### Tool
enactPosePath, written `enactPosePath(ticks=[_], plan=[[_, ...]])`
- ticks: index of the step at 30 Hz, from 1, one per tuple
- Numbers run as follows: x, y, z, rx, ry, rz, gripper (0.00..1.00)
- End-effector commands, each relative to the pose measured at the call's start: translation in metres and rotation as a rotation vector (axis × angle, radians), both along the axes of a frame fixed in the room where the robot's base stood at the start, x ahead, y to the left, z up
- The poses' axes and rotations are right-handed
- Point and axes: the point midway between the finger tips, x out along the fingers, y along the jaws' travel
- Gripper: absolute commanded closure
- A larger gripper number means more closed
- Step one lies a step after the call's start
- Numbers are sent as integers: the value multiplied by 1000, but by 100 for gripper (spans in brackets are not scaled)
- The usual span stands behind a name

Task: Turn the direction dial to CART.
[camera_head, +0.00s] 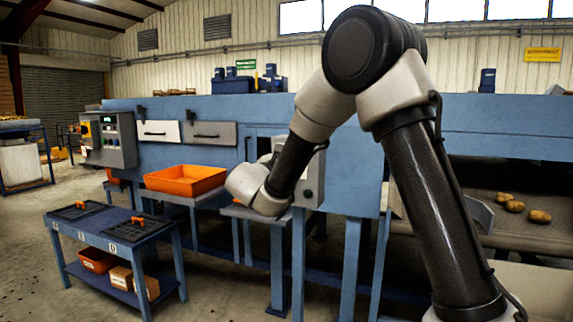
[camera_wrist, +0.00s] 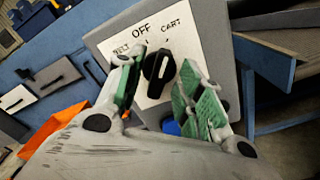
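In the wrist view, the black direction dial (camera_wrist: 158,72) sits on a white plate (camera_wrist: 190,45) lettered BELT, OFF and CART on a grey box. The dial's long grip is tilted, its upper end leaning to the CART side of OFF; I cannot tell if it lines up exactly with the CART mark. My gripper (camera_wrist: 163,70) is open, with one green-padded finger on each side of the dial. Whether the pads touch it is unclear. In the head view the grey box (camera_head: 314,182) is partly behind my arm, and the dial and fingers are hidden.
An orange crate (camera_head: 186,180) stands left of the box. A blue table (camera_head: 110,232) with black trays is at the front left. Another control panel (camera_head: 108,140) is at far left. Potatoes (camera_head: 515,206) lie on a conveyor at the right.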

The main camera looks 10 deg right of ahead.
Motion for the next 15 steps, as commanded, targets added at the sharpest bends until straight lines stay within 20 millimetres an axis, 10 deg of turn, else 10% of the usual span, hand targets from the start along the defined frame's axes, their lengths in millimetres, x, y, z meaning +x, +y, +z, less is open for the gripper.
enactPosePath(ticks=[15], plan=[[-81,60,0,1,0,3,63]])
